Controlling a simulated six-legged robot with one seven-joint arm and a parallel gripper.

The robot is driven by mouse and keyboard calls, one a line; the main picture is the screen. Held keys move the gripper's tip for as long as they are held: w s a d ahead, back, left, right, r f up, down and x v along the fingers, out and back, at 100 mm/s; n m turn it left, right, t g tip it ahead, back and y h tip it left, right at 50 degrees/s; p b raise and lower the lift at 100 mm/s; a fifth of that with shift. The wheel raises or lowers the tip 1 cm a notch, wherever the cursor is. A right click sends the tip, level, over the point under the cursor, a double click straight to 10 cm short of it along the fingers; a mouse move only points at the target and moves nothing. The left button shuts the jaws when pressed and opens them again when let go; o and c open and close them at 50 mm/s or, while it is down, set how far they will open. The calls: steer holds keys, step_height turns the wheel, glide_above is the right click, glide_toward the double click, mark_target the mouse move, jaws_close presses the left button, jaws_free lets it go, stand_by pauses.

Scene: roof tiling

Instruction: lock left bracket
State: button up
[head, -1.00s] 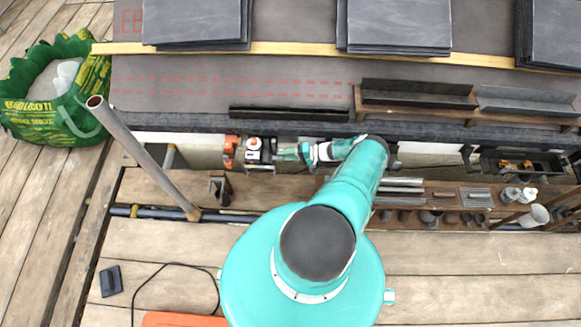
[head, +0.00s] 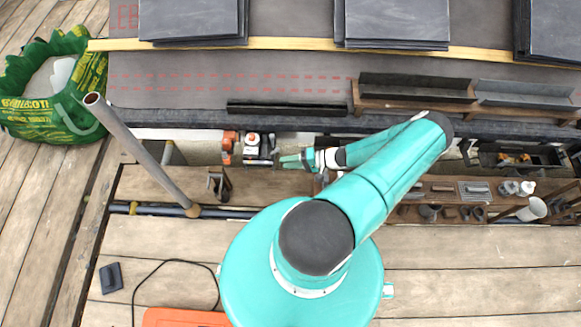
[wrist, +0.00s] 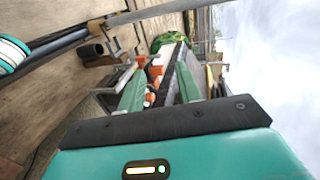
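A grey bracket-like metal piece (head: 168,153) stands on the pale board along the roof edge, left in the head view. Another small metal piece shows beside the white-and-orange device (head: 252,145). I cannot tell which is the left bracket, or whether either is locked. My gripper (head: 285,161) is right of the device, pointing left and apart from it. In the wrist view my gripper (wrist: 161,70) has its two green fingers apart, with nothing held between them. Orange and white parts show beyond the fingers.
An orange tool (head: 229,147) sits left of the device. A slanted metal pole (head: 140,155) rises at the left, near a green bag (head: 52,95). A dark gutter length (head: 287,108) lies on the roof. A tool shelf (head: 440,188) is at the right. Planks in front are mostly clear.

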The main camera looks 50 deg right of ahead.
steer(key=shift+s+a+r, duration=0.35)
steer(key=shift+s+a, duration=0.15)
steer(key=shift+s, duration=0.05)
steer(key=shift+s+a+r, duration=0.3)
steer(key=shift+s+a, duration=0.15)
steer(key=shift+s, duration=0.1)
